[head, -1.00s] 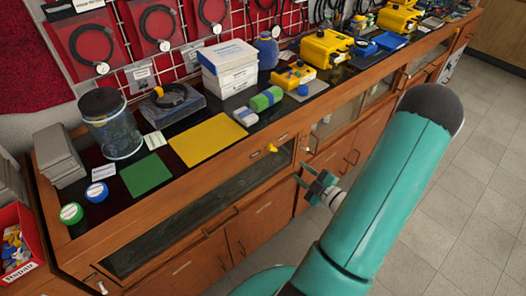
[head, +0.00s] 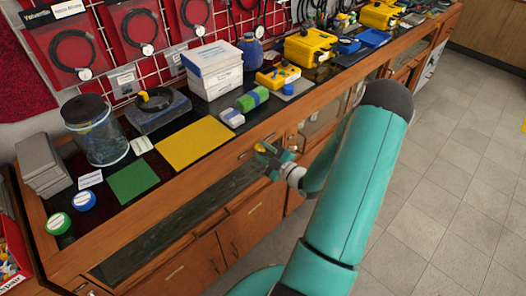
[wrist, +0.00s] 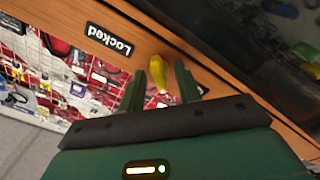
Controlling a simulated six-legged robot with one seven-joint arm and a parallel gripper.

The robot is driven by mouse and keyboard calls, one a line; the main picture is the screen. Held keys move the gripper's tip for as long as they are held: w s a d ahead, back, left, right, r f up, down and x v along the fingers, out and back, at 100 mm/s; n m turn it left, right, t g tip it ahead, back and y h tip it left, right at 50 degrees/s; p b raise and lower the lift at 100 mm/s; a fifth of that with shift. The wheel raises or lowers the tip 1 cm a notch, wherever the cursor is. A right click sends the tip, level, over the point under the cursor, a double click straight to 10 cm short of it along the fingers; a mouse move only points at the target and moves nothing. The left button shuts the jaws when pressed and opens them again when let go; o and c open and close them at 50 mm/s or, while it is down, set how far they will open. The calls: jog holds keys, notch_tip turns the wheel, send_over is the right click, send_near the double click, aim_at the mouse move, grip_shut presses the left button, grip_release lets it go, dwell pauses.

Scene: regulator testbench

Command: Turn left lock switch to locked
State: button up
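The yellow lock switch (wrist: 158,75) is on the wooden front rail of the bench (wrist: 190,58), near a black "Locked" label (wrist: 109,39) that appears upside down in the wrist view. My gripper (wrist: 160,82) is open, with one green finger on each side of the switch. Gaps show between the fingers and the switch, and I cannot tell whether either touches it. In the head view my gripper (head: 268,160) is at the front rail, and a bit of the yellow switch (head: 261,147) shows by its fingers. The switch's base is partly hidden.
The bench top holds a yellow mat (head: 195,143), a green mat (head: 133,180), a glass jar (head: 95,132), white boxes (head: 213,70) and yellow regulator units (head: 305,48). A red bin (head: 12,250) stands at far left. The floor at right is clear.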

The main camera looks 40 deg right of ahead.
jog(key=shift+w, duration=0.25)
jog(key=shift+c, duration=0.2)
grip_shut()
